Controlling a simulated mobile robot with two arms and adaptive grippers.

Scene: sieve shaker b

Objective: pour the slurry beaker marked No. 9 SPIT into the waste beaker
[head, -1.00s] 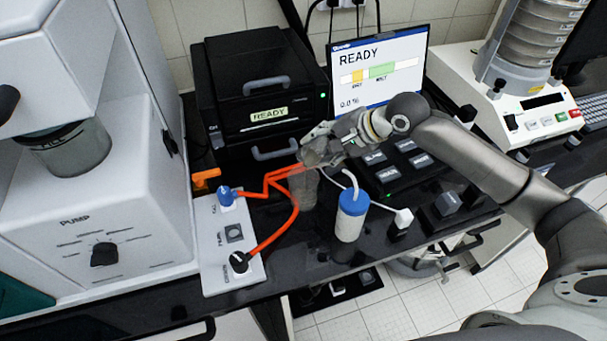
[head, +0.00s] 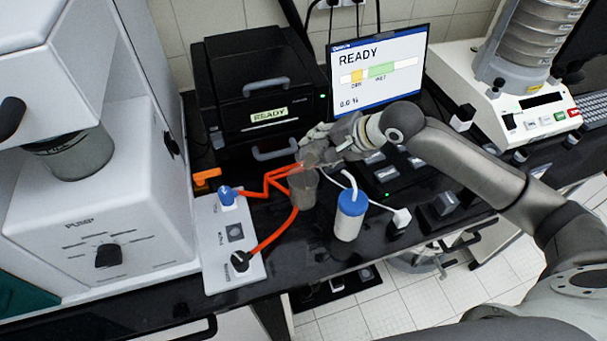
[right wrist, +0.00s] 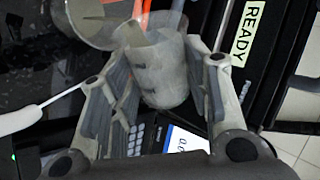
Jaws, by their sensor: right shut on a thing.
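My right gripper (head: 320,150) is shut on a small grey translucent beaker (right wrist: 162,72), whose walls show between the two fingers in the right wrist view. Its marking is not readable, so I cannot tell its number. In the head view the gripper holds it just above a larger grey beaker (head: 303,190) standing on the black bench. Part of that larger beaker, probably the waste beaker, also shows at the upper left of the right wrist view (right wrist: 92,18). How far the held beaker tilts is unclear. My left gripper is not in view.
A blue-capped white bottle (head: 349,222) stands close to the right. Orange tubes (head: 272,232) run from the white valve panel (head: 220,262) on the left. A black box with a READY label (head: 262,88) and a monitor (head: 379,68) stand behind.

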